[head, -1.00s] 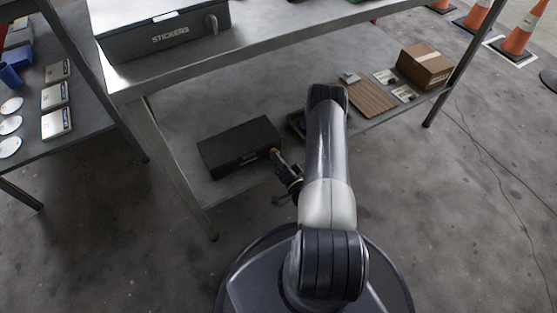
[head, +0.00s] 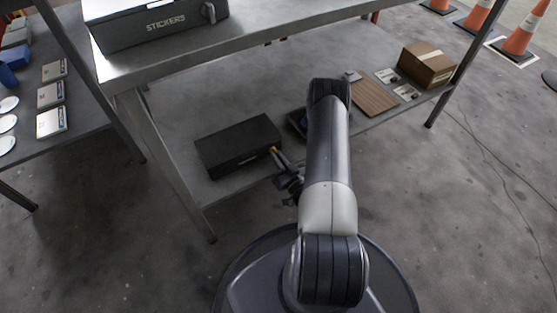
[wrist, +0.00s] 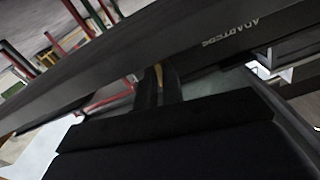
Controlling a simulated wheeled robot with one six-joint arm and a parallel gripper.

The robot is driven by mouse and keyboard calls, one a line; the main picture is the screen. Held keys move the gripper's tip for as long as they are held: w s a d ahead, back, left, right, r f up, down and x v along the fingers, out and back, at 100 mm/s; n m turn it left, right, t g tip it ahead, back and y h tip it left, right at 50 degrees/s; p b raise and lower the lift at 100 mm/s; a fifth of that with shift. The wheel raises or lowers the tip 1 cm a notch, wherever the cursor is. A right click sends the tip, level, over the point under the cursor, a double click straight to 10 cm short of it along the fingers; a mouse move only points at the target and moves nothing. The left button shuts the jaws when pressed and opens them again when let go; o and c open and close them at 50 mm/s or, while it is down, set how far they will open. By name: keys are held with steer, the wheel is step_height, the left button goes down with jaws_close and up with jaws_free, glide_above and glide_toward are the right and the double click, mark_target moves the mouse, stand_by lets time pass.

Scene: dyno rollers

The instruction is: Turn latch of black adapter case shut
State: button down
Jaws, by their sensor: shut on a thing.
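The black adapter case (head: 238,148) lies closed on the lower shelf. Its front with the ADAPTERS lettering shows tilted in the wrist view (wrist: 215,42). My gripper (head: 275,151) is at the right part of the case's front. In the wrist view my gripper's two dark fingers (wrist: 159,84) are close together against the case front, with a small yellowish piece (wrist: 159,74) between them, apparently the latch. The fingers hide most of it, so its exact angle cannot be told.
A dark open tray (head: 297,122) sits right of the case, partly behind my arm. A brown slatted board (head: 374,97) and a cardboard box (head: 427,64) lie farther right.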

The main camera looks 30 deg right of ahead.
steer(key=shift+n, duration=0.8)
steer(key=shift+b, duration=0.3)
steer(key=c, duration=1.8)
jaws_free()
